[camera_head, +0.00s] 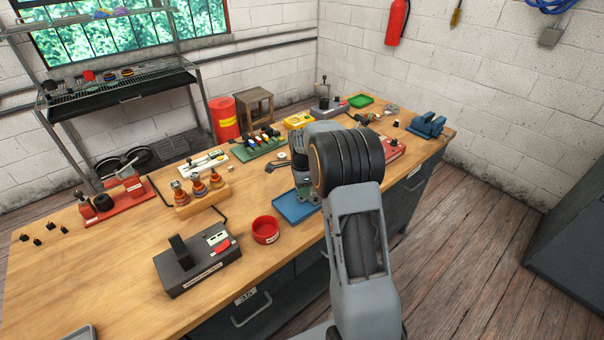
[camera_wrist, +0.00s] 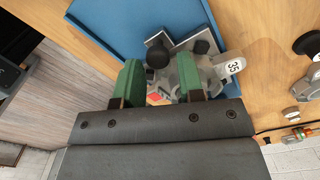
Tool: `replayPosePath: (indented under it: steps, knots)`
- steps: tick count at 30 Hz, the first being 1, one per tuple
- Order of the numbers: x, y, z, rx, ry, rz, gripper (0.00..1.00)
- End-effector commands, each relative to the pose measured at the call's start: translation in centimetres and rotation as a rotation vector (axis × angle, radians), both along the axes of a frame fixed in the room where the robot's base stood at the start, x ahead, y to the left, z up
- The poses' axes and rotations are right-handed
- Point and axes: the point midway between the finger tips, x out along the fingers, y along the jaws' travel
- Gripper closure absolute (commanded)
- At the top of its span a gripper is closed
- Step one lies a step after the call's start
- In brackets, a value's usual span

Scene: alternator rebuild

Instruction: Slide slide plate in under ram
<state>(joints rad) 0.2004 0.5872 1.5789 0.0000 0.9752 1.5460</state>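In the wrist view my gripper (camera_wrist: 158,72) points down, with its two green fingers apart. Between and beyond the fingertips is a grey metal fixture with a black knob (camera_wrist: 158,55) and a second dark round part (camera_wrist: 201,47). I see no clear grip on any part. I cannot tell for certain which metal piece is the slide plate or the ram. In the head view my arm hides the fingers and most of this spot.
A blue tray (camera_head: 285,208) lies at the bench's front edge; it also shows in the wrist view (camera_wrist: 110,28). A red bowl (camera_head: 265,232) and a black tester box (camera_head: 185,268) stand left of it. A blue vise (camera_head: 428,126) is at the far right.

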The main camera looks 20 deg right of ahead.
Motion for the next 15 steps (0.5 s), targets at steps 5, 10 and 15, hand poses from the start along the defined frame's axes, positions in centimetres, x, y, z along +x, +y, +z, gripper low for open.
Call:
replayPosePath:
  steps: [5,10,15]
  knots:
    - [0.1,0.0,3.3,-0.001,-0.006,0.001,0.64]
    - [0.0,0.0,6.8,-0.001,-0.005,0.001,0.64]
    - [0.0,0.1,9.8,-0.001,-0.003,0.001,0.64]
